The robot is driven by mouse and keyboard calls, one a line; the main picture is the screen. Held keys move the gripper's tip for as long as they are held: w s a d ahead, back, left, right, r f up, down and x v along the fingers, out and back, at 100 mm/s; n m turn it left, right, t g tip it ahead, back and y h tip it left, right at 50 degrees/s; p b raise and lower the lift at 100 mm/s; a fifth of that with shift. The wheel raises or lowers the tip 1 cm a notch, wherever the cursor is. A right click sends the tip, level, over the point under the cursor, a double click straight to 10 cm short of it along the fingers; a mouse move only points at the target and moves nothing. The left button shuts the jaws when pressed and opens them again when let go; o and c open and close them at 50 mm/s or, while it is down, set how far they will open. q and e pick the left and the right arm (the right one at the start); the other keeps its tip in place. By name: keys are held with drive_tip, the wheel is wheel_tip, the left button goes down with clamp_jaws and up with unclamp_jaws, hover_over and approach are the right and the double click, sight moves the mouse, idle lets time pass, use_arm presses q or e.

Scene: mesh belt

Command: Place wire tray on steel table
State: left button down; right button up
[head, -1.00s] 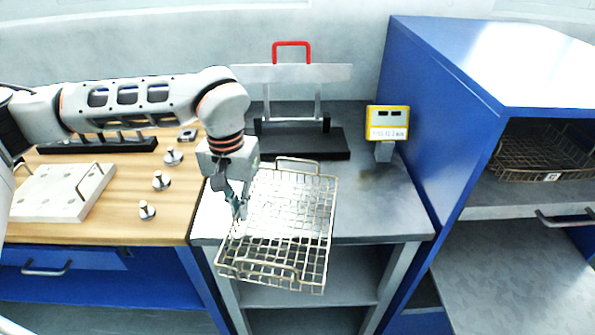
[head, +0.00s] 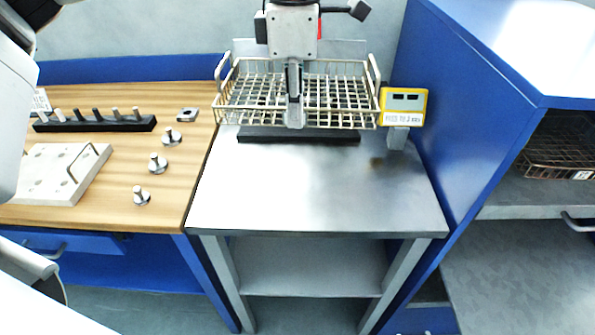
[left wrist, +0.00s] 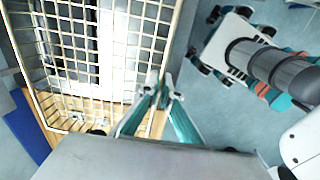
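The wire tray (head: 340,92) is a rectangular mesh basket with looped handles on its left and right ends. It is held up in the air over the back of the steel table (head: 320,195), in front of the upright frame. My left gripper (head: 295,122) points down at the middle of the tray's near side. In the left wrist view its fingers (left wrist: 160,95) are closed on the tray's rim wire, and the tray's mesh (left wrist: 85,50) extends left from them. The right gripper does not show.
A black base (head: 300,136) stands at the table's back, with a yellow display (head: 404,105) on its right. A blue cabinet (head: 480,90) borders the right side. A wooden bench (head: 110,175) with metal pegs is on the left. The front of the steel table is bare.

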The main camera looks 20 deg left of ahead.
use_arm(q)
drive_tip(key=shift+f, duration=0.15)
hover_over(296, 201)
wheel_tip(296, 201, down, 16)
drive_tip(key=shift+r, duration=0.15)
drive_tip(key=shift+d+f, duration=0.1)
drive_tip(key=shift+f, duration=1.75)
drive_tip(key=shift+b, duration=0.3)
drive_tip(key=shift+f, duration=0.2)
drive_tip(key=c, duration=2.3)
unclamp_jaws()
drive_tip(key=shift+s, duration=0.1)
drive_tip(key=shift+r, duration=0.1)
wheel_tip(296, 201, up, 12)
drive_tip(key=shift+s+r, duration=0.1)
